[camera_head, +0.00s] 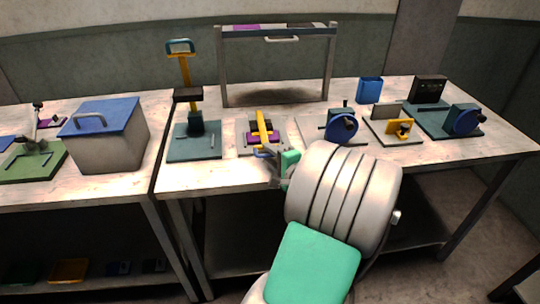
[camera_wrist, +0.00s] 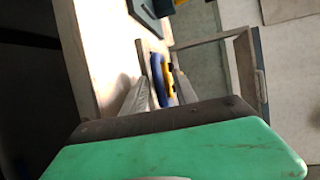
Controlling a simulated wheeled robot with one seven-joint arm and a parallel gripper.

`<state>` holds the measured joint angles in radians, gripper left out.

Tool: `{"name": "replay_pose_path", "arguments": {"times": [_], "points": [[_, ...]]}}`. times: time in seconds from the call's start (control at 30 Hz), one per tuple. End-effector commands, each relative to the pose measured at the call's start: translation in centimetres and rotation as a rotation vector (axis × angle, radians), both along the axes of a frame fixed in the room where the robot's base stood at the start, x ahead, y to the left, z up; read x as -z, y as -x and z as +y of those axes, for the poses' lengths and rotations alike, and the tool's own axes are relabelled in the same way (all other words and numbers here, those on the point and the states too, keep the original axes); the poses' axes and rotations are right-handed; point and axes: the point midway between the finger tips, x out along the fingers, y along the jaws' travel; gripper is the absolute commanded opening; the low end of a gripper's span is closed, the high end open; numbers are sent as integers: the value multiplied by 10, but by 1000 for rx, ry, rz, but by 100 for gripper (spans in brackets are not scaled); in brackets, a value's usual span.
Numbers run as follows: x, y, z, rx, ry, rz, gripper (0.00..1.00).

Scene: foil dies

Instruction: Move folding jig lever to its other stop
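What looks like the folding jig (camera_head: 247,150) is a small pale plate near the front edge of the middle table. It carries a yellow lever (camera_head: 261,126) with a blue handle (camera_head: 264,153) at its near end and a purple piece under it. My gripper (camera_head: 276,166) is just in front of the handle, partly hidden by my arm. In the wrist view my two fingers (camera_wrist: 160,82) stand apart, and the blue handle (camera_wrist: 158,72) shows between and beyond them. I cannot tell whether they touch it.
A press with a yellow lever (camera_head: 185,68) stands left of the jig. A blue-wheeled device (camera_head: 342,128) and a yellow-handled one (camera_head: 400,130) stand to the right. A metal frame (camera_head: 225,68) rises behind. A blue-lidded box (camera_head: 112,147) is on the left table.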

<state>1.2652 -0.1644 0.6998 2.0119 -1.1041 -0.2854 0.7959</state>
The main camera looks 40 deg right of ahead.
Motion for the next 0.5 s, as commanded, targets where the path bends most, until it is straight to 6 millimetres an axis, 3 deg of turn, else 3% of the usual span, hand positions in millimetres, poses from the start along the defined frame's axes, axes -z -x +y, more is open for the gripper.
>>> {"name": "replay_pose_path", "arguments": {"times": [0.1, 0.5], "points": [[0, 0, 0, 0, 0, 0, 34], [2, 1, 1, 0, -2, 4, 2]]}}
